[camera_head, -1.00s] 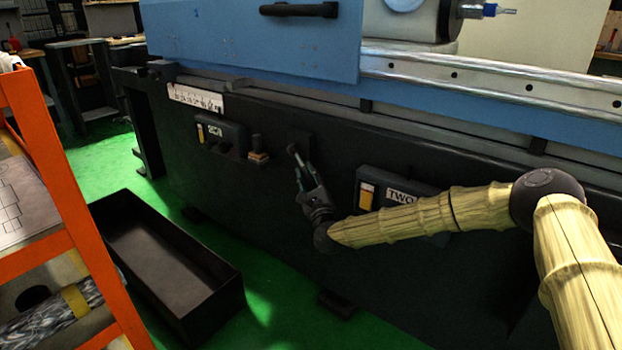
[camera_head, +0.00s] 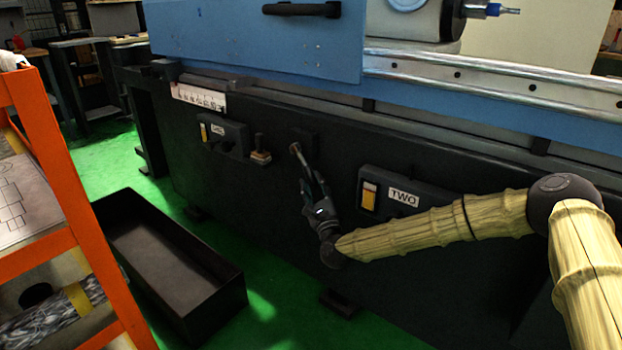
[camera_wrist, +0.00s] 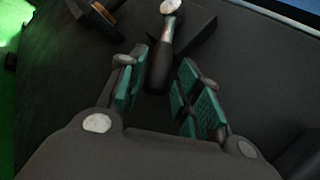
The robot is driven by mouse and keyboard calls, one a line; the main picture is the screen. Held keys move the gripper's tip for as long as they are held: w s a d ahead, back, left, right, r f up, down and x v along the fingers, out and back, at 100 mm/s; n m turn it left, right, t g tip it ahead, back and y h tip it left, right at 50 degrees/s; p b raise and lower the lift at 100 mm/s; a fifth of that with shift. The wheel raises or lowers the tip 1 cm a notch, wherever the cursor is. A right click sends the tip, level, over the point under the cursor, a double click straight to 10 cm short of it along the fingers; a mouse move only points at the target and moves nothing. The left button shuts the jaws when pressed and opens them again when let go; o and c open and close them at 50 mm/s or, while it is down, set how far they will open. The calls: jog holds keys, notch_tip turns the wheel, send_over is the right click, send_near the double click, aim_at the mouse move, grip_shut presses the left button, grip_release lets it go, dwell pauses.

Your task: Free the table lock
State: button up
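The table lock appears to be the lever (camera_head: 298,153) on the dark front of the machine, between two switch panels. In the wrist view the lever (camera_wrist: 164,40) has a round pale hub, a silver shaft and a black grip that points down toward me. My gripper (camera_wrist: 160,68) is open, with one green-padded finger on each side of the black grip. A gap shows on both sides of the grip, wider on the right. In the head view my gripper (camera_head: 310,183) is just below the lever, and its fingers partly hide the grip.
A small knob or lever (camera_head: 260,150) and a labelled panel (camera_head: 222,135) are left of the lock. Panel TWO (camera_head: 403,197) is right, close above my forearm. A black open bin (camera_head: 170,270) and an orange rack (camera_head: 75,215) stand left.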

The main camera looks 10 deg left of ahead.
jog(key=shift+v, duration=1.6)
